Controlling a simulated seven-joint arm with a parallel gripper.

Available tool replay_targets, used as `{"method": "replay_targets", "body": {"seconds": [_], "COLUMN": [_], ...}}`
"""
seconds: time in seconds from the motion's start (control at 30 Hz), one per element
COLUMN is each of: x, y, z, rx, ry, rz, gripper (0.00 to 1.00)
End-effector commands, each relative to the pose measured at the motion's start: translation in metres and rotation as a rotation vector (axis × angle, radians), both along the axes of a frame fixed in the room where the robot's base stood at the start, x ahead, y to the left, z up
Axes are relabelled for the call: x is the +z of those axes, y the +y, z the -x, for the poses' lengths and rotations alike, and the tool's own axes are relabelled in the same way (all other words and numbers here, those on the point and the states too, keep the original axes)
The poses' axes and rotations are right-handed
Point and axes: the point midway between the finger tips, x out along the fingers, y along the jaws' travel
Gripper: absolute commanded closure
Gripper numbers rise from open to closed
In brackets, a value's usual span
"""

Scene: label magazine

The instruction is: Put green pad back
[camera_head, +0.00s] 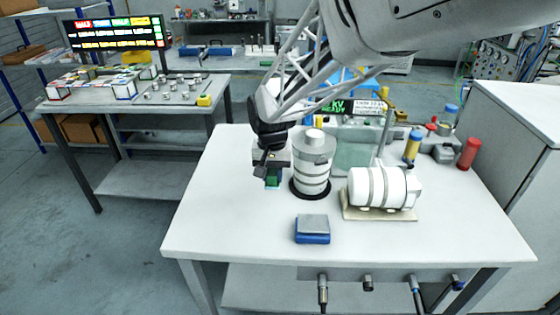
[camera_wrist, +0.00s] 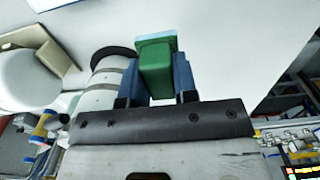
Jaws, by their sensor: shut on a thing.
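My gripper (camera_head: 272,170) is shut on a green pad (camera_head: 273,177) at the left of a white ribbed cylinder. In the wrist view the green pad (camera_wrist: 156,66) sits between the two blue fingers of my gripper (camera_wrist: 157,78), with a light blue layer (camera_wrist: 157,38) along its far end. From the head view I cannot tell if the pad touches the table. A blue block with a grey top (camera_head: 312,229) lies on the table in front of the cylinder.
The white cylinder (camera_head: 314,165) stands upright on a black ring, close beside my gripper. A second cylinder (camera_head: 383,187) lies on a beige cradle (camera_head: 350,211). Bottles and fittings crowd the back right. The white table (camera_head: 215,215) is clear at the left and front.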

Motion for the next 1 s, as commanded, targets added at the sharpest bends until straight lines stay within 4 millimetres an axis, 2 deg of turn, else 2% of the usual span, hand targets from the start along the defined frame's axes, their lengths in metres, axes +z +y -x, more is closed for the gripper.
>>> {"method": "replay_targets", "body": {"seconds": [0.5,1.0], "x": [-0.058,-0.067], "y": [0.000,0.000], "z": [0.000,0.000], "rx": [0.000,0.000], "ry": [0.002,0.001], "rz": [0.001,0.001], "gripper": [0.95,0.95]}}
